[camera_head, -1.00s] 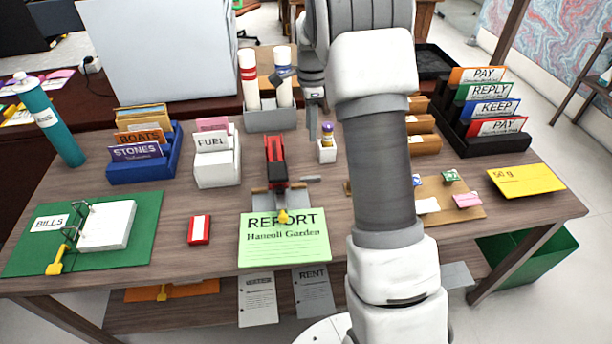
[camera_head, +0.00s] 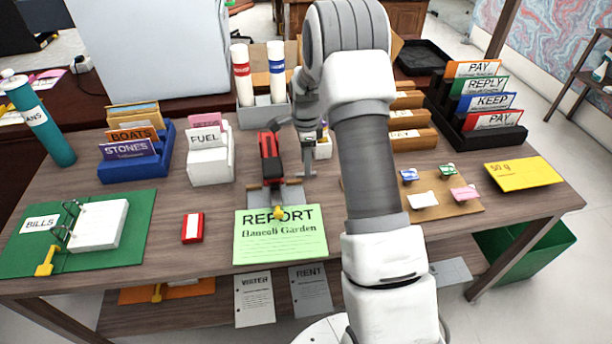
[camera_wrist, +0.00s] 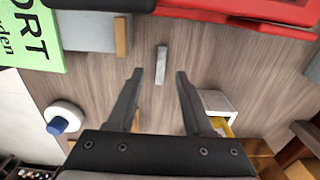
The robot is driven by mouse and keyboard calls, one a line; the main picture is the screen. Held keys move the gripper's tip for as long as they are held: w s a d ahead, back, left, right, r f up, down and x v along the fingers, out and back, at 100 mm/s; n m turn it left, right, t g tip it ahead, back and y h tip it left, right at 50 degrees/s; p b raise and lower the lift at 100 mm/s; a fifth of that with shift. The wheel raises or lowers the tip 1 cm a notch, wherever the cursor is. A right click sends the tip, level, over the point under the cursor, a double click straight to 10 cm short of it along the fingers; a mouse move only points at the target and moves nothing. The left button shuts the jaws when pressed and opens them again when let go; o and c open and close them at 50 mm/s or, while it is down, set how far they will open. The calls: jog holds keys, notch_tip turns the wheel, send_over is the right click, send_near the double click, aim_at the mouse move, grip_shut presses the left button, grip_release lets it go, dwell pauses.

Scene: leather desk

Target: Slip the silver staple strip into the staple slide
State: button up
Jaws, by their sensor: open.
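The silver staple strip (camera_wrist: 161,65) lies on the wooden desk in the wrist view, between and just beyond my fingertips. My gripper (camera_wrist: 160,72) is open and empty, with one finger on each side of the strip's line. In the head view my gripper (camera_head: 307,173) is low over the desk, right of the red and black stapler (camera_head: 269,157), and mostly hides the strip. I cannot make out the staple slide clearly.
A small white holder (camera_head: 324,150) stands close behind my gripper. The green REPORT sheet (camera_head: 281,236) lies in front of the stapler base. A pinboard (camera_head: 455,207) with coloured clips lies to the right, and the white FUEL box (camera_head: 210,165) to the left.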

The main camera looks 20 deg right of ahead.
notch_tip(320, 180, down, 4)
jog(key=shift+w+r, duration=0.1)
jog(key=shift+r, duration=0.15)
grip_shut()
